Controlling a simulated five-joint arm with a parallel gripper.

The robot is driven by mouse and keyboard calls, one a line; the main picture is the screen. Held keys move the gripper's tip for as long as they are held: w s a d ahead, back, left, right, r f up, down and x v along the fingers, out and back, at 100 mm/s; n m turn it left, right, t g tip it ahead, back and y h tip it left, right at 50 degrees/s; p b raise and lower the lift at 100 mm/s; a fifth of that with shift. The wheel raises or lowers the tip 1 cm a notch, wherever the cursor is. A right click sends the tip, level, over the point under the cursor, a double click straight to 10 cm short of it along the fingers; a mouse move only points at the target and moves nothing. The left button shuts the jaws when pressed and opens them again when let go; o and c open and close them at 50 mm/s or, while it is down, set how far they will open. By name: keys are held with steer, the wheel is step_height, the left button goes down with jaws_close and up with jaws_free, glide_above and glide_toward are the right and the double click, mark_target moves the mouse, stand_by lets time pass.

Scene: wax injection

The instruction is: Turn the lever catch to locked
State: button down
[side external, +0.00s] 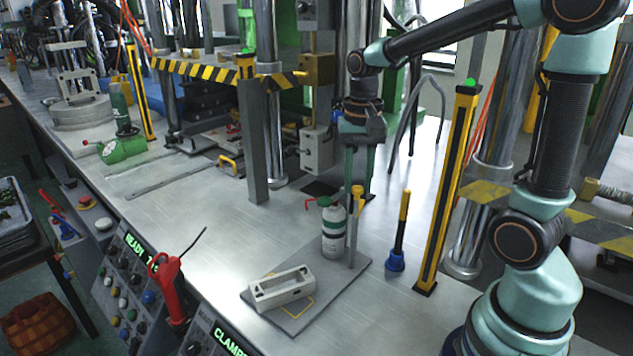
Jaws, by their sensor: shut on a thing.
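My gripper (360,199) points down at the right of the work table, its two long green fingers around a small yellow-orange handle (357,190). The handle stands at the top of a thin grey upright (351,240) beside a white and green spray bottle. I take this handle for the lever catch, but its shape is small and partly covered by the fingers. Whether it is turned to locked cannot be told from this view.
A pale mould block (281,288) lies on a grey plate (318,315). A yellow-handled tool in a blue base (397,258) and a yellow-black post (447,200) stand at right.

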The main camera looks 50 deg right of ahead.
steer(key=n, duration=0.7)
steer(key=shift+r, duration=0.1)
steer(key=n, duration=0.7)
stand_by(0.4)
steer(key=c, duration=0.6)
jaws_free()
step_height(320, 180, up, 12)
steer(key=shift+r, duration=0.1)
